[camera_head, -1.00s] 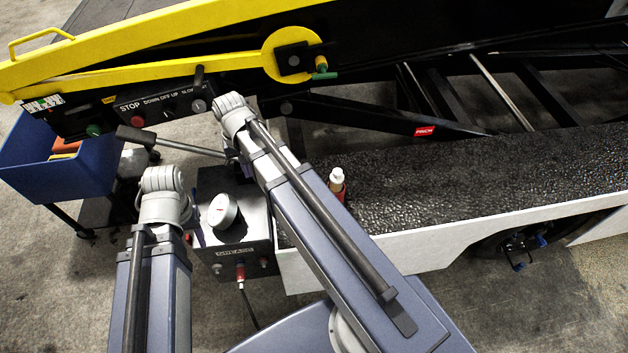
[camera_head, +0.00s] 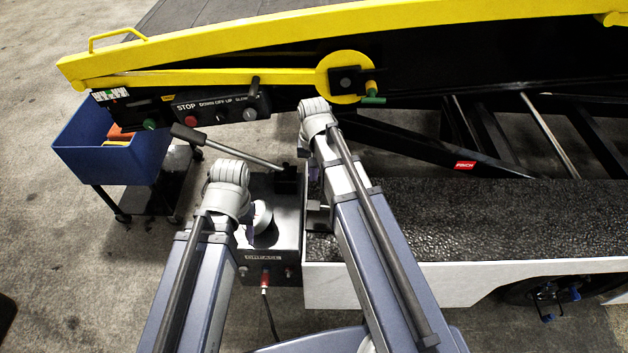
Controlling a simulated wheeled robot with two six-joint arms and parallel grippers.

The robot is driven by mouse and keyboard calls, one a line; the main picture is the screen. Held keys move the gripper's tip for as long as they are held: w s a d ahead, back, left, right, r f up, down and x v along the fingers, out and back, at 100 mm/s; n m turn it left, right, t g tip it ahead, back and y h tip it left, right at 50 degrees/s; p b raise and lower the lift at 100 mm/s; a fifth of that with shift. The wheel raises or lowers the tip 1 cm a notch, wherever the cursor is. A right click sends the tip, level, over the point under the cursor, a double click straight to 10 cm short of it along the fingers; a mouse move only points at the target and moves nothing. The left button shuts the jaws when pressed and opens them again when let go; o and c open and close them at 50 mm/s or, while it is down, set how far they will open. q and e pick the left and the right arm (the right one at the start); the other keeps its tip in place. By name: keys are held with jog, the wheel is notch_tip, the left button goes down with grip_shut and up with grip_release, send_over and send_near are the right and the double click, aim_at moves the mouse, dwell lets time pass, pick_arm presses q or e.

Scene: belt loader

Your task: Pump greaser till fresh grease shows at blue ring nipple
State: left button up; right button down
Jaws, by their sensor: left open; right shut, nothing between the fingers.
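The greaser is a dark grey box (camera_head: 284,240) marked GREASE, low in the middle. Its pump lever (camera_head: 235,152) slopes from a black grip at upper left down to a black pivot block. My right gripper (camera_head: 317,200) is shut and empty, mostly hidden at the box's right side.
The yellow loader boom (camera_head: 270,30) crosses above, with a control panel (camera_head: 222,108) and a yellow disc (camera_head: 345,77) bearing a green-tipped fitting (camera_head: 374,99). A blue bin (camera_head: 105,150) stands left on a cart. A black textured deck (camera_head: 480,220) lies right. Blue parts (camera_head: 575,294) show by the wheel.

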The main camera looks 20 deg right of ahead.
aim_at(309, 207)
notch_tip(309, 207, down, 13)
jog(key=b, duration=1.2)
jog(key=shift+f+b, duration=0.15)
jog(key=shift+b, duration=0.2)
jog(key=f+b, duration=0.3)
jog(key=a+f+b, duration=0.1)
jog(key=f+b, duration=0.1)
jog(key=shift+w+f+b, duration=0.15)
jog(key=shift+f+b, duration=0.25)
jog(key=shift+s+a+r, duration=0.2)
jog(key=shift+s, duration=0.05)
